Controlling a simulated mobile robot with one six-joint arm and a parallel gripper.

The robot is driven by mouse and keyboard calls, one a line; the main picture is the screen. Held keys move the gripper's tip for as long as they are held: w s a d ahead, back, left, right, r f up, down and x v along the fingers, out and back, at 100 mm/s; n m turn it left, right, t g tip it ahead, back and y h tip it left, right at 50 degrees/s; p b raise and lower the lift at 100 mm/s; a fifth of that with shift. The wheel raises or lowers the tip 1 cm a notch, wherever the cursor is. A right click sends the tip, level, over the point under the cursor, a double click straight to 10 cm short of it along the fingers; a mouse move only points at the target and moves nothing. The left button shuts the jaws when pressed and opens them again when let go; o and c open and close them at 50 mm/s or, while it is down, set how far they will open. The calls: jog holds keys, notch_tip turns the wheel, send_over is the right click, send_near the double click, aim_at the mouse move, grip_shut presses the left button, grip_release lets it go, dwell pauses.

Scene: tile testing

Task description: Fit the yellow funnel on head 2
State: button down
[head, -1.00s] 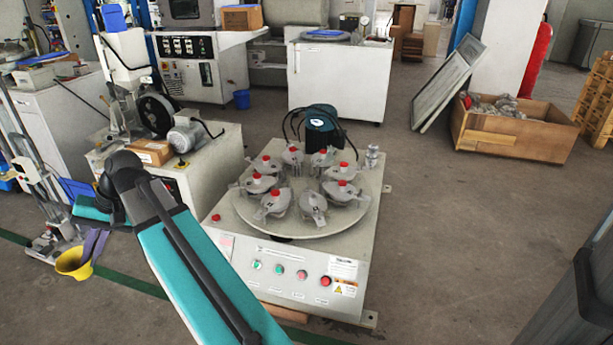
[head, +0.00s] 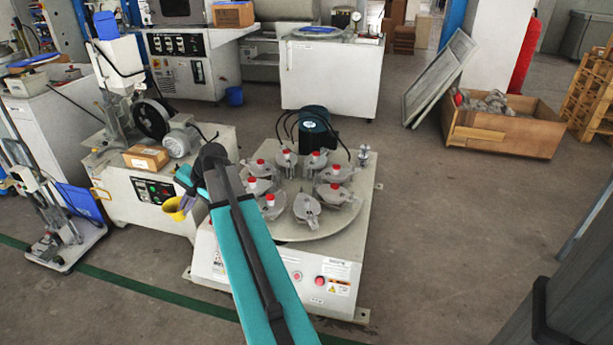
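The yellow funnel (head: 175,209) hangs in the air left of the tile testing machine, in front of the box with the motor. My gripper (head: 187,203) is shut on it; the fingers are small and partly hidden by my arm. The machine's round table (head: 318,228) carries a ring of several grey heads. Most have red caps; the front head (head: 306,208) shows none. I cannot read any head numbers, so I cannot tell which is head 2. My teal arm covers the left part of the table and some of the front panel.
A dark teal motor (head: 315,127) with black hoses stands behind the round table. A cardboard box (head: 146,158) and a grey motor (head: 180,139) sit on the machine to the left. Open floor lies right of the tester, before a wooden crate (head: 515,134).

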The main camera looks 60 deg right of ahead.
jog(key=s+d+f+m+h+p, duration=0.1)
jog(key=s+d+m+h+p, duration=0.1)
jog(key=s+d, duration=0.5)
jog(key=s+d+f+m+h+p, duration=0.2)
jog(key=s+d, duration=0.6)
jog(key=d, duration=1)
jog(key=s+d+f+m+h+p, duration=0.1)
jog(key=s+d+m+p, duration=0.4)
jog(key=d, duration=0.7)
jog(key=s+m+h, duration=0.1)
jog(key=s+m, duration=0.1)
jog(key=s, duration=0.1)
jog(key=shift+d+f+g+h, duration=0.2)
jog(key=shift+f+g+h, duration=0.1)
jog(key=shift+h, duration=0.1)
jog(key=shift+f, duration=0.1)
jog(key=shift+f+b, duration=1.7)
jog(key=shift+f, duration=1.05)
jog(key=shift+f+p, duration=0.3)
jog(key=shift+f, duration=0.65)
jog(key=c, duration=1.9)
grip_release()
